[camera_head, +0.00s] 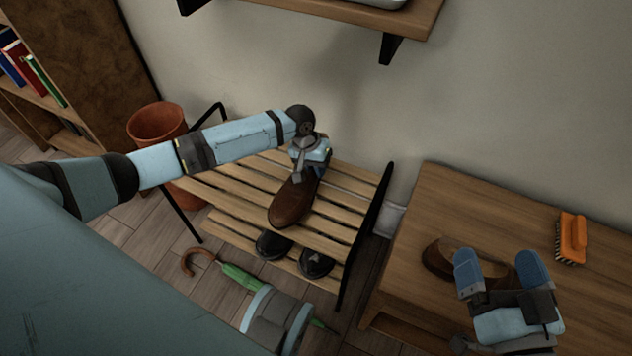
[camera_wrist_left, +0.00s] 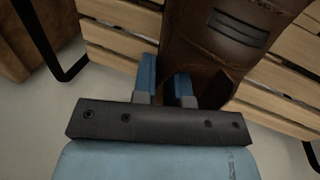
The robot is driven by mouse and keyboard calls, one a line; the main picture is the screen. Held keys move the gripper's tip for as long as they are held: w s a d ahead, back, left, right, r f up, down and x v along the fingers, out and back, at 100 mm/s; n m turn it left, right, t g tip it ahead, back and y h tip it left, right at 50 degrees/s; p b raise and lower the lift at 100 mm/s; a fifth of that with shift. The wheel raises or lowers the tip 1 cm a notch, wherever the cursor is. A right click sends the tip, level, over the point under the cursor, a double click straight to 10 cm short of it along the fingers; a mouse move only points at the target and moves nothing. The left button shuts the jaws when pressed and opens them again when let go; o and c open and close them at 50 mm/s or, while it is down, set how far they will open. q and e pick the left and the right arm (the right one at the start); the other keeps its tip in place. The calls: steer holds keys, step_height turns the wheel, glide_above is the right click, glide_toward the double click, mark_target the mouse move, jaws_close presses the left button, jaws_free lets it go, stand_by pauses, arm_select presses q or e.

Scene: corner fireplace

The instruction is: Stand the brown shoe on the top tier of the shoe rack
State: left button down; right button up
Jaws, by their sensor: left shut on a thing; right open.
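The brown shoe (camera_head: 292,203) is at the top tier of the slatted wooden shoe rack (camera_head: 235,186), sole down and toe toward the front. My left gripper (camera_head: 302,168) is shut on its heel end at the wall side. In the left wrist view the shoe (camera_wrist_left: 215,42) fills the upper middle, with the gripper fingers (camera_wrist_left: 166,88) closed at its heel edge. I cannot tell whether the sole touches the slats. My right gripper (camera_head: 499,270) is open over the wooden bench at the right.
Black shoes (camera_head: 316,262) sit on the lower tier. A brown object (camera_head: 437,259), partly hidden by my right gripper, and an orange brush (camera_head: 572,238) lie on the bench (camera_head: 450,195). A green umbrella (camera_head: 240,278) is on the floor. A terracotta pot (camera_head: 157,122) stands left of the rack.

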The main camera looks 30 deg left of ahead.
mark_target(316, 178)
arm_select(q)
step_height(316, 178, down, 5)
steer(key=shift+r+b, duration=0.2)
steer(key=shift+b, duration=0.85)
arm_select(e)
step_height(316, 178, down, 3)
steer(key=shift+a+f+g, duration=0.1)
steer(key=shift+g, duration=0.5)
arm_select(q)
steer(key=shift+r, duration=0.1)
steer(key=c, duration=1.1)
jaws_free()
steer(key=shift+c, duration=0.2)
steer(key=p+v, duration=0.5)
steer(key=v, duration=0.7)
arm_select(e)
step_height(316, 178, up, 8)
steer(key=t, duration=0.3)
steer(key=shift+d+f, duration=0.25)
steer(key=shift+d, duration=0.05)
steer(key=shift+s+m, duration=0.1)
steer(key=shift+m, duration=0.2)
